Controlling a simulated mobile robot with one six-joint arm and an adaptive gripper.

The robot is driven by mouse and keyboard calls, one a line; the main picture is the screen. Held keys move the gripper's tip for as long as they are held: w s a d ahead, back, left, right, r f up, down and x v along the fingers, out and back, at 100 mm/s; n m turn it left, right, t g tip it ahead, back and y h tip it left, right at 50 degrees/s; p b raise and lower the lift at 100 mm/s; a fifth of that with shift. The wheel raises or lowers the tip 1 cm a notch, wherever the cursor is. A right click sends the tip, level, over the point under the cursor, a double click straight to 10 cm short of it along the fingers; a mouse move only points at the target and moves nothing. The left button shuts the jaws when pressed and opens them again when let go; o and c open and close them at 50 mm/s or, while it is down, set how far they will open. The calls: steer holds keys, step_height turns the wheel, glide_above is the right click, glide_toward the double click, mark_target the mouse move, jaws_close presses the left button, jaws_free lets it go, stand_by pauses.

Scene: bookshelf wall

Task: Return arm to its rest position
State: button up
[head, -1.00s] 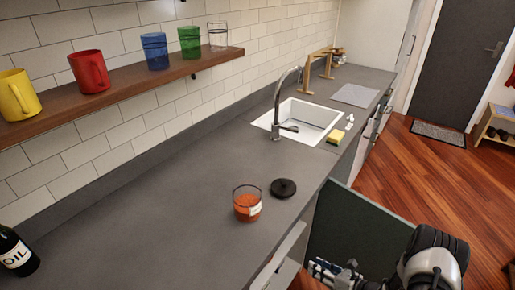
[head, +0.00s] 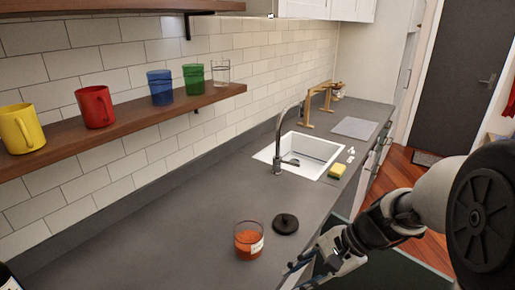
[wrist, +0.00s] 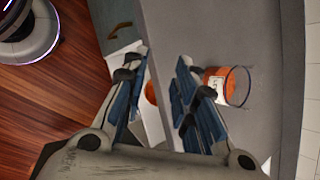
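My arm reaches in from the right in the head view. My gripper (head: 305,265) is near the front edge of the counter, right of the glass jar (head: 249,240) with orange contents. In the wrist view the two blue-padded fingers of my gripper (wrist: 158,95) stand apart. No object is clearly held between them. An orange patch shows behind the gap; I cannot tell what it is. The jar (wrist: 238,86) also shows there, beyond the right finger. Its round black lid (head: 285,223) lies beside it on the counter.
The grey counter (head: 180,225) holds a sink (head: 305,152), faucet and sponge (head: 337,170). A shelf (head: 150,112) with mugs and glasses runs along the left wall. A dark green panel (head: 395,272) hangs below the arm, beside the counter front.

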steer(key=s+d+r+n+t+h, duration=0.2)
steer(key=s+r+n, duration=0.3)
steer(key=s, duration=0.3)
steer(key=s+d+r+n+t+h, duration=0.1)
steer(key=s+r+n+h, duration=0.3)
steer(key=s, duration=0.5)
steer(key=shift+d+r+n+t+h, duration=0.4)
steer(key=shift+d+n+h, duration=0.3)
steer(key=shift+n, duration=0.5)
